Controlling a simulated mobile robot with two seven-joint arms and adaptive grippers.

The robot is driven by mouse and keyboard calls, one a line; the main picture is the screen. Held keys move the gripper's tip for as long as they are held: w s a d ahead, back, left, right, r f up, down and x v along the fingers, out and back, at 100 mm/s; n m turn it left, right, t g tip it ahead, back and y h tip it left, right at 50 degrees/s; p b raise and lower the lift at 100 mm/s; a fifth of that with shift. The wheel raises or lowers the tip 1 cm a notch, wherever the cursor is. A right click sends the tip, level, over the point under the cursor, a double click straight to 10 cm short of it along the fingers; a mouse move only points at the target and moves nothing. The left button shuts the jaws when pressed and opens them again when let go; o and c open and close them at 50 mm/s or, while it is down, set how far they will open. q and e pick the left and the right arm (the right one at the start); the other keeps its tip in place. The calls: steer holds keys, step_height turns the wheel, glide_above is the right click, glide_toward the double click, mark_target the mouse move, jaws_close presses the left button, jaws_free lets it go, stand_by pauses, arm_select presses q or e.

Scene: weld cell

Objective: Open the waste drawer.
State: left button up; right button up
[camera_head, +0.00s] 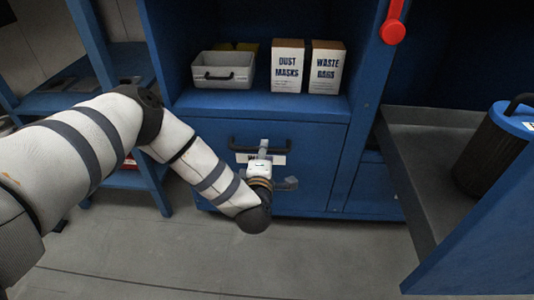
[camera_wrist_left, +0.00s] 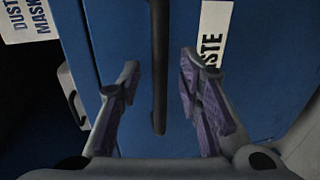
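The waste drawer (camera_head: 315,180) is a blue front in the lower cabinet and looks shut. It has a black bar handle (camera_head: 240,142), also seen in the left wrist view (camera_wrist_left: 160,60), and a white label (camera_head: 279,160) below it. The label is partly hidden by my gripper; "STE" reads in the wrist view. My left gripper (camera_head: 276,165) is in front of the drawer, close to the handle. In the wrist view its fingers (camera_wrist_left: 160,78) are spread, one on each side of the handle's line. I cannot tell whether the bar lies between the fingertips or just beyond them.
Above the drawer, a shelf holds a grey bin (camera_head: 223,72), a dust masks box (camera_head: 288,66) and a waste bags box (camera_head: 327,68). A blue upright (camera_head: 372,85) with a red part stands right of them. A grey bench (camera_head: 415,190) is at right. Floor in front is clear.

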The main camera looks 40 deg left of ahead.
arm_select(q)
steer(key=shift+b+x, duration=0.3)
steer(key=shift+x, duration=1.15)
jaws_close()
steer(key=shift+s+d, duration=0.1)
